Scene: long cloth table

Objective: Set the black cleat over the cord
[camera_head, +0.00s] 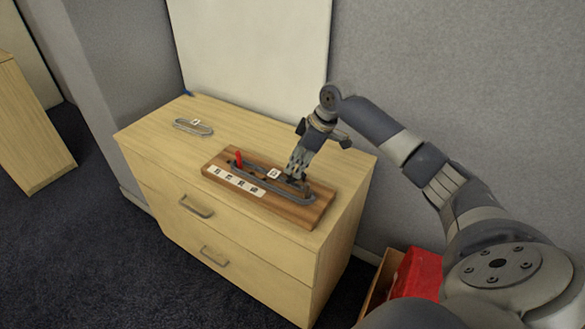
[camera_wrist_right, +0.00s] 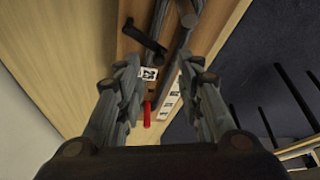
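A wooden board (camera_head: 282,209) lies on the cabinet top, also in the wrist view (camera_wrist_right: 134,50). A dark grey cord (camera_head: 262,181) runs along it; a length also shows in the wrist view (camera_wrist_right: 185,40). A black angled piece (camera_wrist_right: 146,39), apparently the cleat, lies on the board beside the cord. A red peg (camera_head: 239,158) stands near the board's left end and shows in the wrist view (camera_wrist_right: 147,114). My right gripper (camera_head: 292,176) points down over the board's right part. Its fingers (camera_wrist_right: 162,82) are apart, with nothing visibly held. My left gripper is out of view.
White labels (camera_head: 238,181) line the board's front, with a square marker (camera_head: 274,173) behind. A grey loop with a tag (camera_head: 193,127) lies at the cabinet's back left. The cabinet top (camera_head: 165,145) is otherwise clear. A white panel (camera_head: 255,60) rises behind; a red box (camera_head: 418,273) stands right.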

